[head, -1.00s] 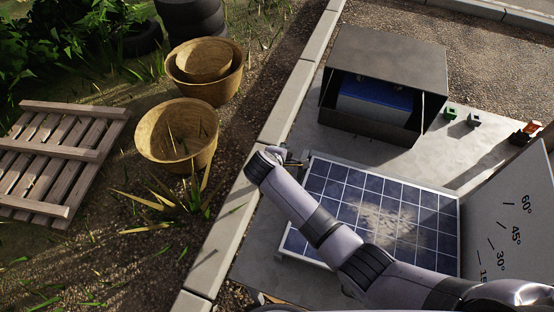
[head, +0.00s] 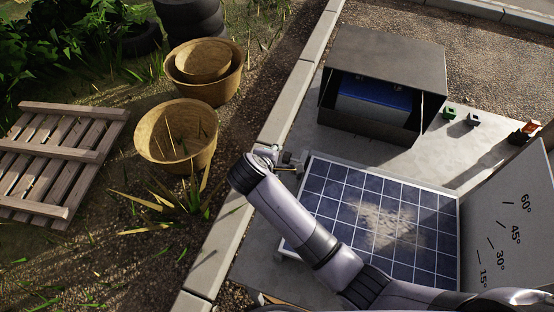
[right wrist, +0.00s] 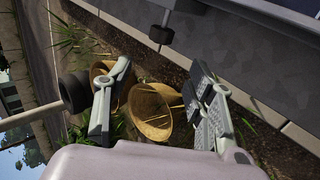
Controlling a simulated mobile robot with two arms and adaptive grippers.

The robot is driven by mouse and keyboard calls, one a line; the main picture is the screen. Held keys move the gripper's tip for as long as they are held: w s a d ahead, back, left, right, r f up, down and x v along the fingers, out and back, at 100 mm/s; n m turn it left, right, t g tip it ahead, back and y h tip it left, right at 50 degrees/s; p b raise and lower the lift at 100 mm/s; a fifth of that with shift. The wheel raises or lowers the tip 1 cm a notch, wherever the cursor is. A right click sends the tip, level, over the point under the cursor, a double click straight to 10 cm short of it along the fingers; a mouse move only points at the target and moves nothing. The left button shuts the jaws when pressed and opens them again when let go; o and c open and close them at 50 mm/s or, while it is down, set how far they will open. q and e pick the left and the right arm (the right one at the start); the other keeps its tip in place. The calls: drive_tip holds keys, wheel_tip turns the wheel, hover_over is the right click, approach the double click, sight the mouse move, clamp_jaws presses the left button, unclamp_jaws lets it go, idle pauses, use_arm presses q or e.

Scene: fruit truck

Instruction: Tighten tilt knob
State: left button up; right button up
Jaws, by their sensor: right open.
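A small dark knob (right wrist: 160,35) on a short stem shows at the top of the right wrist view, beside a grey surface. I take it for the tilt knob; I cannot make it out in the head view. My right gripper (right wrist: 160,75) is open and empty, its two fingers spread apart with the knob ahead of and above the gap, apart from them. In the head view, my right gripper (head: 288,160) is at the upper left corner of the solar panel (head: 385,205). The angle scale plate (head: 510,225) stands at the right. My left gripper is not in view.
A dark metal box (head: 385,65) with a blue-topped unit stands behind the panel. Small blocks (head: 450,113) lie to its right. A concrete curb (head: 240,205) runs left of the panel. Woven baskets (head: 180,130) and a wooden pallet (head: 60,155) lie beyond it.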

drive_tip(key=w+a+f+y+b, duration=0.1)
drive_tip(key=w+a+b, duration=0.1)
drive_tip(key=w+b, duration=0.25)
drive_tip(key=g+y+b, duration=0.2)
drive_tip(key=g+b, duration=0.5)
drive_tip(key=b, duration=0.8)
approach(286, 155)
drive_tip(key=shift+t, duration=0.3)
drive_tip(key=f, duration=0.7)
drive_tip(key=w+f+p, duration=0.1)
drive_tip(key=f, duration=0.2)
drive_tip(key=shift+d+f, duration=0.1)
drive_tip(key=shift+f, duration=0.15)
drive_tip(key=shift+c, duration=0.5)
